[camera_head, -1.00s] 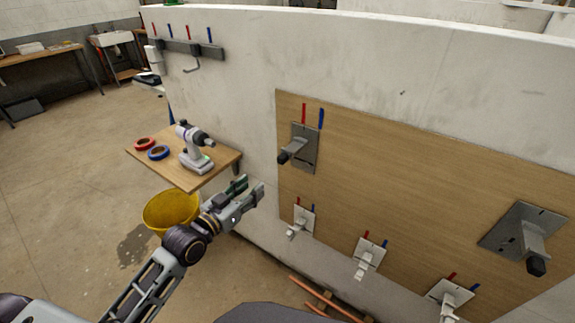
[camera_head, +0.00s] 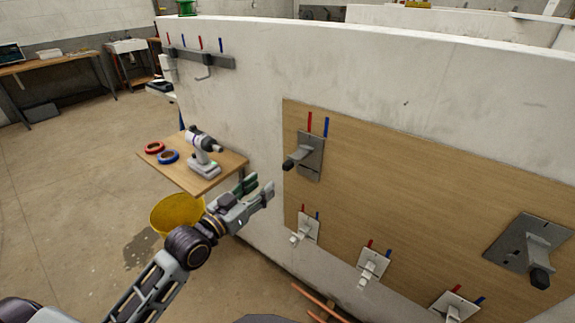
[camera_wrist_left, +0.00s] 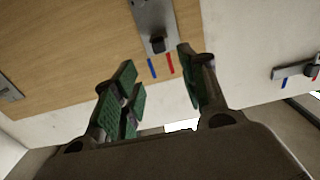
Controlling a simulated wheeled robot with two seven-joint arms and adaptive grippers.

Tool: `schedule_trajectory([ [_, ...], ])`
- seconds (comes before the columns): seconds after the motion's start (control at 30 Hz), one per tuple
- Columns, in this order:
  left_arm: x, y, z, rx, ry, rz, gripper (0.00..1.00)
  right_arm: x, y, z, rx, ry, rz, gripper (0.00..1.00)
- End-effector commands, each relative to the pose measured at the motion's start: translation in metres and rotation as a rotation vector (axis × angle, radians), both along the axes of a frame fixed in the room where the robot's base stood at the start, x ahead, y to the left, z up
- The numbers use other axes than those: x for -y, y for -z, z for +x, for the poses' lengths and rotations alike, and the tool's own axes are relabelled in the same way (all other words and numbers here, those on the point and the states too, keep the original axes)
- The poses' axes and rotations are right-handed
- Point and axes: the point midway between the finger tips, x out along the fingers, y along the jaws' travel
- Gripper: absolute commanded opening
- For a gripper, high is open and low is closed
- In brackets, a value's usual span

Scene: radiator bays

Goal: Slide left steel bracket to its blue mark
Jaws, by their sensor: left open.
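The left steel bracket (camera_head: 313,162) is a grey plate with an arm sticking out, mounted upright on the wooden panel's upper left. Its red mark (camera_head: 310,122) is above the plate's top edge; its blue mark (camera_head: 326,127) is by the top right corner. My left gripper (camera_head: 261,188) is open and empty, below and left of the bracket, apart from it. In the left wrist view, the bracket (camera_wrist_left: 149,14) appears beyond the open fingers (camera_wrist_left: 158,85), with the blue mark (camera_wrist_left: 152,68) and red mark (camera_wrist_left: 170,63) below it. The right gripper is out of view.
A larger steel bracket (camera_head: 515,245) is at the panel's right. Several small white brackets (camera_head: 305,228) line its lower edge. A wooden shelf (camera_head: 222,160) with a drill (camera_head: 203,150) and tape rolls is behind my left gripper. A yellow bucket (camera_head: 172,212) stands below.

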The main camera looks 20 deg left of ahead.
Motion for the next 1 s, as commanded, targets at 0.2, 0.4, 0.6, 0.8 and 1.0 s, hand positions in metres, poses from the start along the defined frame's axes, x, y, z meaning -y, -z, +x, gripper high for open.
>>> schedule_trajectory([
  [0.2, 0.004, -0.001, 0.012, 0.001, -0.001, 0.001, 0.43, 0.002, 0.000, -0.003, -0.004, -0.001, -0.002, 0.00],
  [0.4, 0.008, -0.001, 0.023, 0.001, -0.001, 0.001, 0.43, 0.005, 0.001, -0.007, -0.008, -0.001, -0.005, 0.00],
  [0.6, 0.013, -0.001, 0.035, 0.001, 0.000, 0.000, 0.43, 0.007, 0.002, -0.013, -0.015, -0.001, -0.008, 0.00],
  [0.8, 0.017, -0.001, 0.048, 0.002, 0.000, -0.001, 0.43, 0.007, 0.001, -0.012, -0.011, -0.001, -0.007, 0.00],
  [1.0, 0.022, -0.001, 0.061, 0.001, 0.000, 0.000, 0.43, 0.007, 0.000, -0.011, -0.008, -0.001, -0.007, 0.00],
])
